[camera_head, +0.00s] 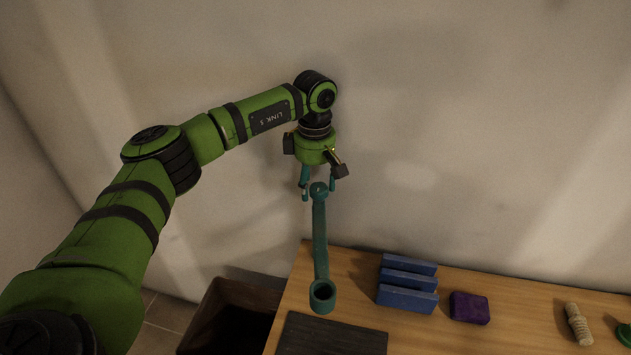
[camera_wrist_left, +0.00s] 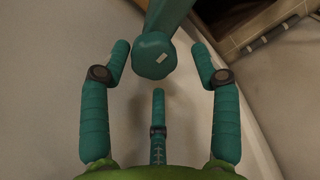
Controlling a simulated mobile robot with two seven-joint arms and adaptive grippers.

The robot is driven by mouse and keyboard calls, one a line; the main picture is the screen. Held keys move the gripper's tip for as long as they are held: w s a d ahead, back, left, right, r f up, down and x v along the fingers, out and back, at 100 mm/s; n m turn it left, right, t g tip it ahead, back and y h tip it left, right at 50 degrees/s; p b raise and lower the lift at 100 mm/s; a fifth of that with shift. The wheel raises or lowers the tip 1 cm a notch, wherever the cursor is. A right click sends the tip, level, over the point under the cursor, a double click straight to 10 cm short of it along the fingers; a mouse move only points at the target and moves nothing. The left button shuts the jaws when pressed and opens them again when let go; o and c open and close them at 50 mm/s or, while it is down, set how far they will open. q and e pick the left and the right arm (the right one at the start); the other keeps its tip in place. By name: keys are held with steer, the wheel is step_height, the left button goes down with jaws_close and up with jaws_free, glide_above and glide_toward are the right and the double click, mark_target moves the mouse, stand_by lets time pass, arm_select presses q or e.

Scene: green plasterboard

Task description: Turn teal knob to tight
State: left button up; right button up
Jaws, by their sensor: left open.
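The teal knob (camera_head: 319,188) sits at the top of a teal arm (camera_head: 320,235) that rises from a teal ring-shaped end (camera_head: 322,295) by the table. My left gripper (camera_head: 319,193) points down over the knob with its teal fingers apart. In the left wrist view, the knob (camera_wrist_left: 152,57) shows a faceted round face with a small pale mark. It lies between the two side fingers of the gripper (camera_wrist_left: 158,62), with gaps on both sides. A third finger (camera_wrist_left: 158,125) points toward it from below. The right gripper is not in view.
The wooden table (camera_head: 520,340) carries a blue slotted rack (camera_head: 407,285), a purple block (camera_head: 469,307), a beige ribbed piece (camera_head: 578,324) and a dark board (camera_head: 330,335). A brown bin (camera_head: 232,310) stands left of the table. A plain wall is behind.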

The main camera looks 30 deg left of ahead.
mark_target(314, 185)
arm_select(q)
steer(key=shift+d, duration=0.15)
steer(key=shift+w+d+r, duration=0.1)
steer(key=shift+w+r, duration=0.05)
steer(key=shift+r, duration=0.1)
step_height(314, 185, up, 12)
steer(key=shift+s+a+f, duration=0.2)
steer(key=shift+a, duration=0.05)
